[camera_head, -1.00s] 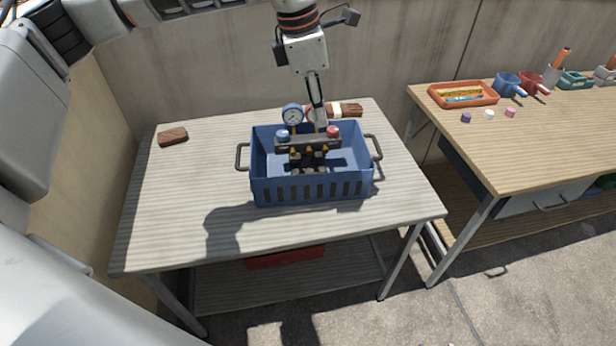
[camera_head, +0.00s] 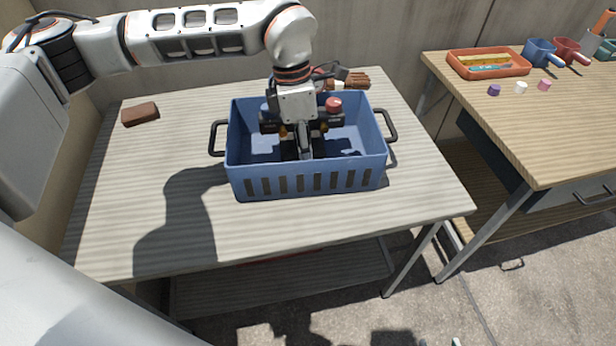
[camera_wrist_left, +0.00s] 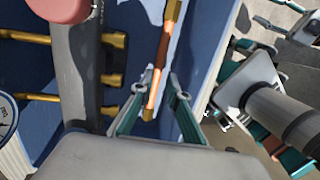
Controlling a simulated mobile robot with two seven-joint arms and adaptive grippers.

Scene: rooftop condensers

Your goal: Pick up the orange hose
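An orange hose (camera_wrist_left: 163,52) with brass-coloured ends shows in the left wrist view, running down into the space between my left gripper's teal fingers (camera_wrist_left: 160,80). Those fingers are apart, one on each side of the hose; I cannot tell whether either touches it. In the head view my left gripper is down in the blue crate (camera_head: 368,166), its fingertips and the hose hidden. A dark manifold with a red knob (camera_head: 333,104) is in the crate beside the gripper. Only the fingertips of my right gripper (camera_head: 439,343) show, apart, at the bottom edge of the head view.
The crate stands on a grey ribbed table (camera_head: 140,200). A brown block (camera_head: 140,114) lies at left; a wooden-handled brush (camera_head: 356,80) lies behind the crate. A second table at right holds an orange tray (camera_head: 488,72), small caps and mugs.

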